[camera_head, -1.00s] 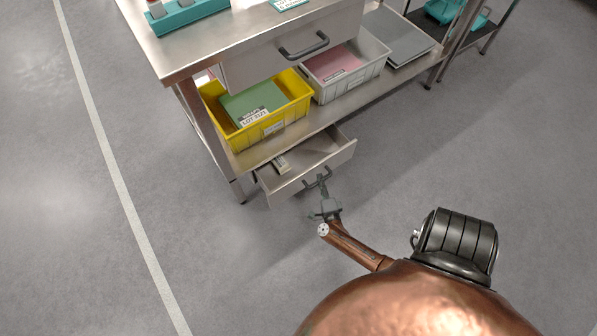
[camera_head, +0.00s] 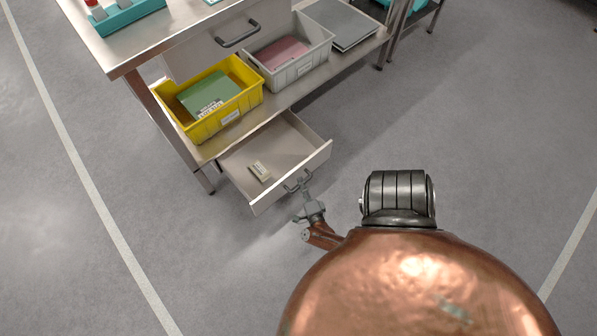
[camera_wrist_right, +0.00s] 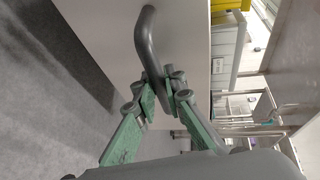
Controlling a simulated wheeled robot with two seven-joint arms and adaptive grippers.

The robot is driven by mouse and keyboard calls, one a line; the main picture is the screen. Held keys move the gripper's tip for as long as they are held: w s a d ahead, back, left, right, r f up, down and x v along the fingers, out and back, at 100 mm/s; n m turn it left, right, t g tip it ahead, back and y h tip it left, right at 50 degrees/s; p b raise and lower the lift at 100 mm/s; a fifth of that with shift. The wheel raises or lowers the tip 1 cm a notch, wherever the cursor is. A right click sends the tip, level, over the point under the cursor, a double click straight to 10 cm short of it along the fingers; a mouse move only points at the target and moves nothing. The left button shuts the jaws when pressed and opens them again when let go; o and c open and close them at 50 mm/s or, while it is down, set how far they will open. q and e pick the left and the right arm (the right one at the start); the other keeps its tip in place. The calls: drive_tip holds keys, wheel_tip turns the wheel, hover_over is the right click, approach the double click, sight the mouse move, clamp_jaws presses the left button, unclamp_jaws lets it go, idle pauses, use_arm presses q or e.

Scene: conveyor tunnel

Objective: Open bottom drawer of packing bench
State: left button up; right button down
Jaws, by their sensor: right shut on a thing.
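The packing bench (camera_head: 132,62) stands at the upper left in the head view. Its bottom drawer (camera_head: 292,180) is pulled well out below the lower shelf, and its inside shows. My right gripper (camera_head: 303,187) is at the drawer front, shut on the grey bar handle (camera_wrist_right: 146,45). In the right wrist view the green fingers of the right gripper (camera_wrist_right: 164,92) close around the lower part of the handle. My left gripper is in no view.
A yellow bin (camera_head: 235,119) and a grey bin (camera_head: 318,62) stand on the lower shelf (camera_head: 292,97). An upper drawer handle (camera_head: 238,34) is above them, on a shut drawer. Grey floor (camera_head: 490,140) is clear to the right.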

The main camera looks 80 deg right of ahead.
drive_tip(key=shift+s+a, duration=0.15)
drive_tip(key=shift+a, duration=0.05)
drive_tip(key=c, duration=2)
unclamp_jaws()
drive_tip(key=shift+d, duration=0.1)
drive_tip(key=shift+o, duration=0.2)
